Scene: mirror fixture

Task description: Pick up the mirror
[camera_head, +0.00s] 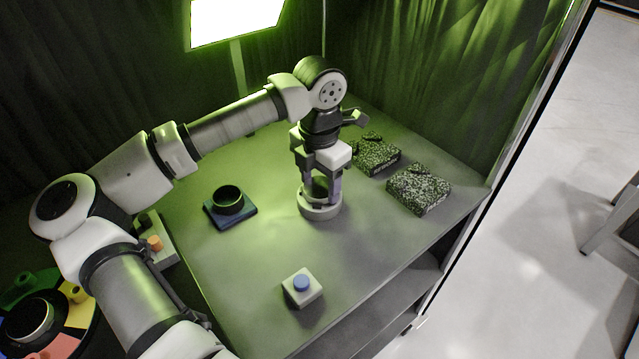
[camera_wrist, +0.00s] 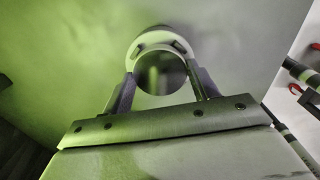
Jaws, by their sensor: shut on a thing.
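The mirror (camera_wrist: 160,73) is a round, dark, glossy disc that shows between my fingers in the wrist view. A pale round holder (camera_head: 321,208) stands on the table right below my gripper, and its ring surrounds the disc in the wrist view (camera_wrist: 150,38). My gripper (camera_head: 320,187) points straight down with its fingers at the holder. It is shut on the mirror, one finger on each side. In the head view the fingers largely hide the mirror. I cannot tell whether it rests in the holder or is just clear of it.
A dark blue square base with a black ring (camera_head: 230,204) stands left of the holder. A box with a blue button (camera_head: 302,287) is in front. Two speckled blocks (camera_head: 377,154) (camera_head: 418,189) lie to the right. A lit panel (camera_head: 236,20) hangs behind.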

